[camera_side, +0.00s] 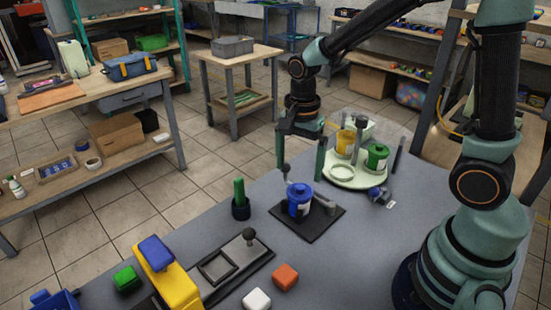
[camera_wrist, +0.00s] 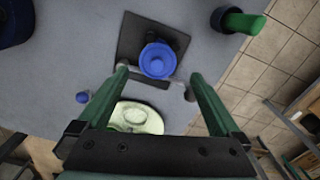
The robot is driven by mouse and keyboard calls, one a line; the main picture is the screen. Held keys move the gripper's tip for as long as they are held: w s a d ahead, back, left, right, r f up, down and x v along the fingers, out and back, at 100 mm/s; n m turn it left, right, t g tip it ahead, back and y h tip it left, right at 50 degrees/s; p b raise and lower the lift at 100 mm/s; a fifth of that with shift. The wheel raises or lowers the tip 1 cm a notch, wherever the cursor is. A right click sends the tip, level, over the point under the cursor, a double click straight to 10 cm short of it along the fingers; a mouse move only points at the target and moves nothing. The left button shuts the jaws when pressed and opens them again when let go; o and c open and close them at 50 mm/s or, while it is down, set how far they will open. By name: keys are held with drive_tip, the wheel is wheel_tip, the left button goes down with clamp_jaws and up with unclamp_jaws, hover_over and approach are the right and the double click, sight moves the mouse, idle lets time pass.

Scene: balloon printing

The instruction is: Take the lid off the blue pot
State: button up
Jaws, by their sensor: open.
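The blue pot (camera_side: 302,208) stands upright on a dark square plate (camera_side: 325,222) in the middle of the grey table, with a pale label on its side. Its blue lid (camera_side: 298,189) appears to be on top; the wrist view shows the round blue lid from above (camera_wrist: 158,60). My gripper (camera_side: 300,172) is open and empty, with its two green fingers pointing down above the pot. In the wrist view the fingertips lie to either side of the lid, apart from it. I cannot tell the exact height gap.
A pale round tray (camera_side: 372,181) behind right holds a yellow pot (camera_side: 345,140), a green pot (camera_side: 376,158) and a ring. Upright posts stand near the plate and tray. A dark cup with a green handle (camera_side: 240,200) is left. A yellow block (camera_side: 168,278) and small coloured blocks lie in front.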

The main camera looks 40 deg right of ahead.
sight(300, 187)
drive_tip(key=shift+s+d+f, duration=0.1)
drive_tip(key=shift+d+f, duration=0.05)
drive_tip(key=shift+f, duration=1.3)
drive_tip(key=shift+s+d+f, duration=0.1)
drive_tip(key=shift+f, duration=1.3)
drive_tip(key=shift+w, duration=0.1)
drive_tip(key=c, duration=1.1)
